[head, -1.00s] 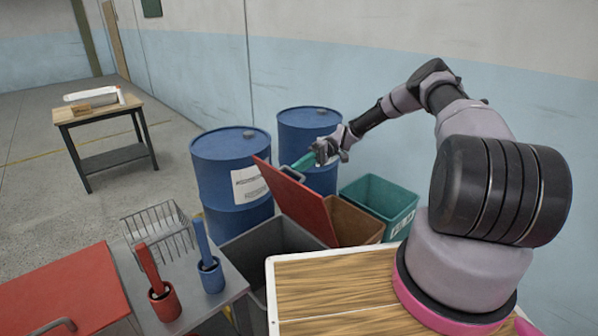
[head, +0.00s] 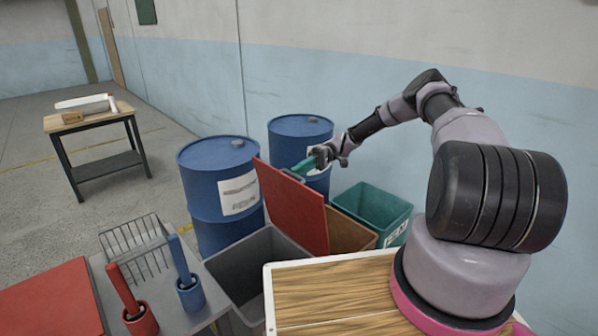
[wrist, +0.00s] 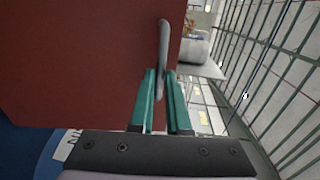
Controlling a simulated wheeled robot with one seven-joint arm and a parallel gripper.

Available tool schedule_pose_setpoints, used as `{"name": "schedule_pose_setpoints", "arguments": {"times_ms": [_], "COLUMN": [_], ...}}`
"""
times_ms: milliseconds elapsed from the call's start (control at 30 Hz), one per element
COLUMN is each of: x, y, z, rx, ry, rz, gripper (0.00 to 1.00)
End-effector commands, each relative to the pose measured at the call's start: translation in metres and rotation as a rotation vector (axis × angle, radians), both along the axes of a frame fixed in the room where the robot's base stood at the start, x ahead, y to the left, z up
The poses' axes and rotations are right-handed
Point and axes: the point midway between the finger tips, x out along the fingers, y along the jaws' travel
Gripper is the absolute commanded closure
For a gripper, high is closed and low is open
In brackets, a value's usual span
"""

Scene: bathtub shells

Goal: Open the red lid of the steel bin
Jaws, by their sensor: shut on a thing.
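The red lid (head: 293,210) of the grey steel bin (head: 225,262) is raised and stands steeply tilted at the bin's far right side. The bin's dark inside shows below it. My gripper (head: 305,166) is at the lid's upper edge, with its green fingers shut on the lid's metal handle (head: 292,175). In the wrist view, the green fingers (wrist: 165,88) close around the grey handle (wrist: 163,50), and the red lid (wrist: 80,60) fills the left side. The wrist partly hides the fingers in the head view.
Blue barrels (head: 215,195) stand behind the bin. A brown box (head: 350,232) and a teal bin (head: 375,205) are right of the lid. A wooden-topped table (head: 330,295) is in front. Another red panel (head: 45,300), a wire rack (head: 135,243) and two pots are at left.

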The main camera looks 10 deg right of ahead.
Motion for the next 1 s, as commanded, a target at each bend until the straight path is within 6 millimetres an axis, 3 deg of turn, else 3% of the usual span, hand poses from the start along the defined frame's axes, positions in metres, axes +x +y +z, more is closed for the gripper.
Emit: {"name": "schedule_pose_setpoints", "arguments": {"times_ms": [33, 100, 467, 1000], "x": [-0.002, -0.002, 0.002, 0.054], "y": [-0.003, -0.003, -0.006, -0.082], "z": [-0.009, -0.009, -0.004, 0.006], "rx": [-0.016, -0.015, -0.008, -0.011], "ry": [-0.007, -0.006, -0.005, -0.006], "rz": [0.002, 0.002, 0.001, 0.001], "gripper": [0.74, 0.55, 0.55, 0.55]}}
